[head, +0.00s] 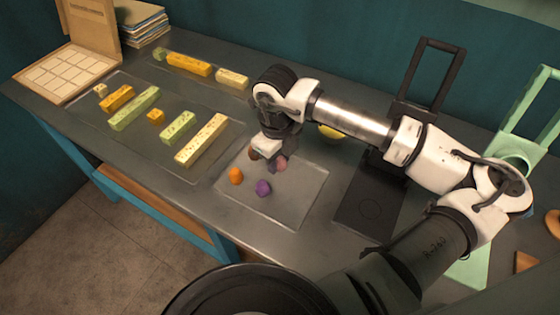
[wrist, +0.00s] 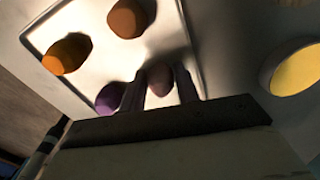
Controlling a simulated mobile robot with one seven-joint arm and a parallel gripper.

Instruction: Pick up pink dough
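The pink dough (head: 281,164) is a small rounded lump at the tip of my gripper (head: 268,160), over the far part of a light tray (head: 300,205). In the wrist view the pink dough (wrist: 160,79) shows between the two fingers of my gripper (wrist: 162,78). The fingers stand apart on either side of it. I see no clear grip on it, and the contact is hard to make out. In the head view the fingers and part of the dough are hard to see against the dark wrist.
On the tray, orange dough (head: 236,176), purple dough (head: 263,187) and brown dough (wrist: 127,18) lie close by. A yellow-filled bowl (wrist: 298,70) stands beside the tray. A black stand (head: 370,205) is to the right. Several yellow and green bars lie on the left mat (head: 85,115).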

